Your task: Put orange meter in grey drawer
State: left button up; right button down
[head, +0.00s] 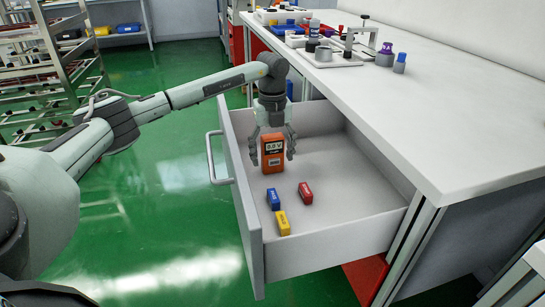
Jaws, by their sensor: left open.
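The orange meter (273,158) is upright inside the open grey drawer (345,240), toward its back left part. Its display faces me and its lower end appears to be at the drawer floor. My left gripper (272,156) points down into the drawer from above. Its fingers are open, one on each side of the meter; I cannot tell whether either touches it. My right gripper is not in view.
In the drawer, a blue block (273,199), a red block (305,193) and a yellow block (283,223) lie in front of the meter. The white worktop (410,125) overhangs the drawer's right side.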

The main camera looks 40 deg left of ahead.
aim_at(273, 136)
pick_arm(q)
notch_tip(273, 136, up, 11)
jog(key=shift+r, duration=0.2)
jog(key=shift+d+f, duration=0.1)
dwell(0.4)
